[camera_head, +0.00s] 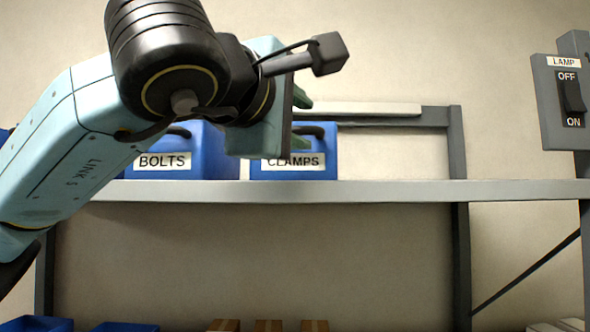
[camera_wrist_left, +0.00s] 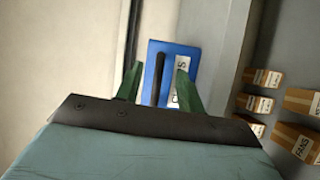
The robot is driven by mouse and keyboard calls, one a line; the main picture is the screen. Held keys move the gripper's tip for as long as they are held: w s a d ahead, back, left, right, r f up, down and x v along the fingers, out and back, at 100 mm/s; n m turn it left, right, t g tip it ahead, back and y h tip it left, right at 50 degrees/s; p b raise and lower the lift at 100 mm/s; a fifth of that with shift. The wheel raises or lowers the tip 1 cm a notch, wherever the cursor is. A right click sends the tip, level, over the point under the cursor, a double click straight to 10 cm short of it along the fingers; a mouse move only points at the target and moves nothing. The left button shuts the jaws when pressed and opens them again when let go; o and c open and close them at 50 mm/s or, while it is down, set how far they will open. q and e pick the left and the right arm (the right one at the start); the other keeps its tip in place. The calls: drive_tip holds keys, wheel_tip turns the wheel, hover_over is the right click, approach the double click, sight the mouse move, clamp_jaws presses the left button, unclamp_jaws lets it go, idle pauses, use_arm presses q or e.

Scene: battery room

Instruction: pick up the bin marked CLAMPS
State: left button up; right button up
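The blue bin marked CLAMPS (camera_head: 328,152) stands on the shelf, its left part and label partly hidden behind my left gripper. Its dark handle is on top. My left gripper (camera_head: 304,122) is in front of the bin at about handle height. In the left wrist view the gripper (camera_wrist_left: 160,68) is open, with its two green fingers spread apart. The dark handle of the blue bin (camera_wrist_left: 190,53) shows between them, with a gap on each side. I cannot tell how deep the handle lies between the fingers. My right gripper is not in view.
A blue bin marked BOLTS (camera_head: 214,152) stands just left of the CLAMPS bin. The grey shelf board (camera_head: 400,192) is clear to the right, up to the post. A LAMP switch box (camera_head: 556,105) is at far right. Labelled cartons (camera_wrist_left: 297,142) show in the wrist view.

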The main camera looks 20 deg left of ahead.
sight(315, 129)
use_arm(q)
drive_tip(key=w, duration=0.2)
drive_tip(key=w+d+p, duration=0.1)
drive_tip(key=w, duration=0.1)
drive_tip(key=shift+w+p, duration=0.3)
drive_tip(key=shift+w, duration=0.05)
drive_tip(key=shift+s, duration=0.1)
clamp_jaws()
idle(1.0)
